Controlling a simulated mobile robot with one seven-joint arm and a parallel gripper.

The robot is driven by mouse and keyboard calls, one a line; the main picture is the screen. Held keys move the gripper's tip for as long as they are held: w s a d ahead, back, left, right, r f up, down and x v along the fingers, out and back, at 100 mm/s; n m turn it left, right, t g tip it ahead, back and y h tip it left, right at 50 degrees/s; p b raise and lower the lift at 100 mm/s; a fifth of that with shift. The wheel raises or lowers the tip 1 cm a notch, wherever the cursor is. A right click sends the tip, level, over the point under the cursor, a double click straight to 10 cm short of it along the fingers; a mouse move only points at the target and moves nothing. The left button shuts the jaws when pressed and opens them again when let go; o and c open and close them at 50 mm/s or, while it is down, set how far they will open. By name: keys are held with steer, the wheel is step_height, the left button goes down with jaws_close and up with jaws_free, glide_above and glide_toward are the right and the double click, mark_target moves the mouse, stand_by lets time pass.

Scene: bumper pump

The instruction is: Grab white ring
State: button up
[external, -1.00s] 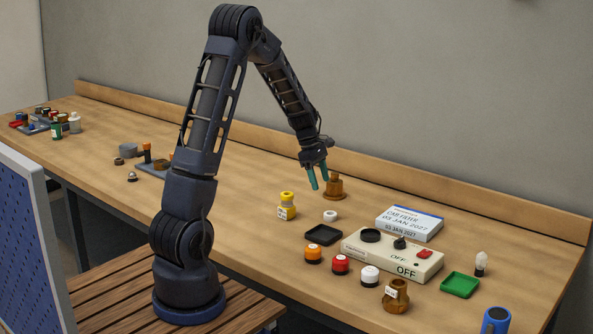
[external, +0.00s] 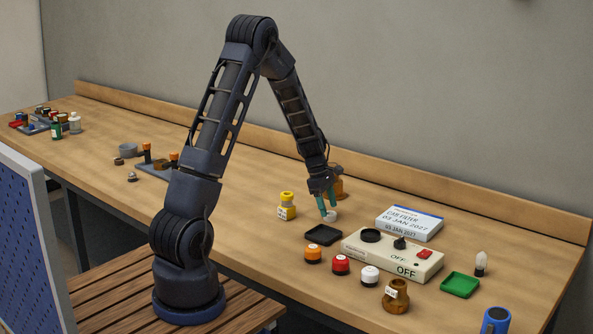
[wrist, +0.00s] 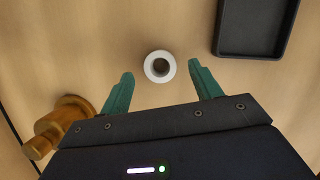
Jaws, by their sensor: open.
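The white ring (wrist: 149,68) lies on the wooden table and has a dark centre in the wrist view. In the external view the white ring (external: 331,217) is low beside my fingertips, behind the black tray. My gripper (wrist: 162,82) is open, with a teal finger to the left and right of the ring's near side. The ring sits centrally just beyond the fingertips in the wrist view, and nothing is held. In the external view my gripper (external: 329,210) points down at the ring. I cannot tell how far above the table the tips are.
A black tray (external: 323,243) is close in front of the ring. A brass fitting (wrist: 62,122) stands just behind my gripper. The control box (external: 364,248) and blue-edged box (external: 409,229) are to the right. Bare table lies immediately around the ring.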

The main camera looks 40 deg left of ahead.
steer(key=shift+x, duration=1.15)
steer(key=shift+c, duration=0.2)
steer(key=c, duration=1)
